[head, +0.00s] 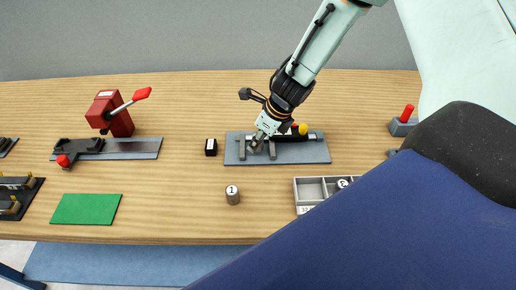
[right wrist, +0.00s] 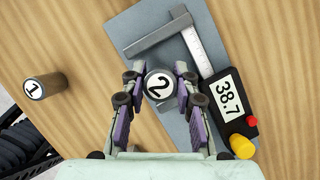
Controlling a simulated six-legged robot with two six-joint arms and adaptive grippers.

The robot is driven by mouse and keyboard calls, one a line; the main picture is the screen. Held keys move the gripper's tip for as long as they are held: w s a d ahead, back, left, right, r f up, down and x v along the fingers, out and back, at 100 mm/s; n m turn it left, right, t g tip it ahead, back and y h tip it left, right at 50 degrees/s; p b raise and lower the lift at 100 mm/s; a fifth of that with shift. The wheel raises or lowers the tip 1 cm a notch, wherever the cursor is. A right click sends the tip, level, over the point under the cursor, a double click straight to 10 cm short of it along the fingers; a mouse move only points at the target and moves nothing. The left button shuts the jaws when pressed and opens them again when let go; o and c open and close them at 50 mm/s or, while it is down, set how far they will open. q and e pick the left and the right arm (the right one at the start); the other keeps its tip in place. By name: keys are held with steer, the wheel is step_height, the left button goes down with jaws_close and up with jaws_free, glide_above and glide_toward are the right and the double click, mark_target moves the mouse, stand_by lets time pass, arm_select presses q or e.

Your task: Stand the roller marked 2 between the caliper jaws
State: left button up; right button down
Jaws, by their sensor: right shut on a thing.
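The roller marked 2 (right wrist: 159,84) shows its numbered top in the right wrist view. My right gripper (right wrist: 160,80) is shut on it, one finger on each side. In the head view this gripper (head: 257,146) is over the caliper (head: 299,137), between its two jaws. The far jaw (right wrist: 160,36) and the scale (right wrist: 194,50) show in the wrist view; the other jaw is mostly hidden by my gripper. The caliper's display (right wrist: 227,95) reads 38.7. I cannot tell whether the roller touches the base plate (head: 290,154). My left gripper is not in view.
A roller marked 1 (head: 232,195) stands in front of the caliper. A grey compartment tray (head: 310,190), partly hidden, holds another roller (head: 342,183). A small black block (head: 210,147) is left of the plate. A green mat (head: 86,209) and a red lever device (head: 115,113) are further left.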

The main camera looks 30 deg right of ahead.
steer(key=shift+d+f+b, duration=0.1)
steer(key=shift+f+b, duration=0.3)
steer(key=shift+f, duration=0.45)
steer(key=shift+w+f, duration=0.35)
steer(key=shift+f, duration=0.1)
steer(key=shift+s+r, duration=0.2)
steer(key=shift+f+b, duration=0.25)
steer(key=shift+b, duration=0.2)
steer(key=c, duration=1.4)
jaws_free()
steer(key=shift+o, duration=0.5)
steer(key=shift+w+f, duration=0.1)
steer(key=shift+w, duration=0.05)
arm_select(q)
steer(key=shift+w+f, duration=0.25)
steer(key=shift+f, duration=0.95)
